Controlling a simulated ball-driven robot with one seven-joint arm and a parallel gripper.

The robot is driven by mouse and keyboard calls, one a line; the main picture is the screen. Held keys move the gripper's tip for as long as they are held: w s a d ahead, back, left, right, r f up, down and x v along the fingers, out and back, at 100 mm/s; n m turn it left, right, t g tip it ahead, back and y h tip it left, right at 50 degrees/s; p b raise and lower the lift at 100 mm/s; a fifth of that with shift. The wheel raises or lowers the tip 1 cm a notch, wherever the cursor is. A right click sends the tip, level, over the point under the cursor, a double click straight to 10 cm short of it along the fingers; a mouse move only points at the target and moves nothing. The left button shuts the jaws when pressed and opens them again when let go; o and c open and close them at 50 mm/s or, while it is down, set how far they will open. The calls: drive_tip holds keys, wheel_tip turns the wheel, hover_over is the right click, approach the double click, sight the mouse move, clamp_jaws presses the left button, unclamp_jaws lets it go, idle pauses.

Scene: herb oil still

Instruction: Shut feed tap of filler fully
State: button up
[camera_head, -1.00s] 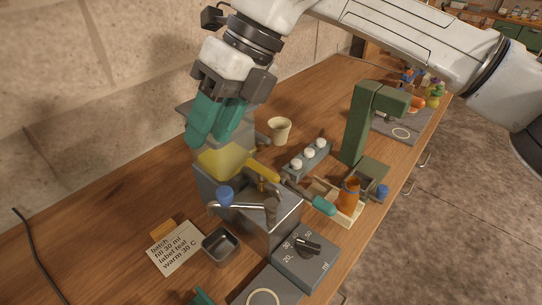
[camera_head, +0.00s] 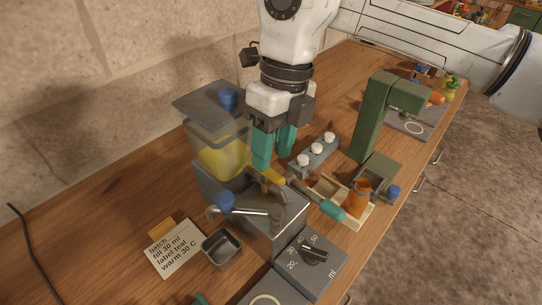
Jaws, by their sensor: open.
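The filler (camera_head: 280,225) is a grey metal box on the bench. Behind it stands a clear hopper (camera_head: 222,158) holding yellow liquid. The feed tap's yellow handle (camera_head: 270,177) points toward the lower right over the filler top; its rear end is partly hidden by my gripper. My gripper (camera_head: 274,155) points down with its teal fingers apart and empty. It appears just above the yellow handle; I cannot tell whether it touches it. A lever with a blue knob (camera_head: 225,202) lies across the filler's front.
A dial box (camera_head: 313,262) and a small metal cup (camera_head: 222,248) stand in front. A note card (camera_head: 173,247) lies left. Right are a rack with white caps (camera_head: 317,150), an orange bottle (camera_head: 358,193) and a green press (camera_head: 372,125). Bare bench lies at the lower left.

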drive_tip(key=shift+s+a+f, duration=0.1)
drive_tip(key=shift+s+f, duration=0.05)
drive_tip(key=shift+f, duration=0.55)
drive_tip(key=shift+s+a+f, duration=0.1)
drive_tip(key=shift+f, duration=0.6)
clamp_jaws()
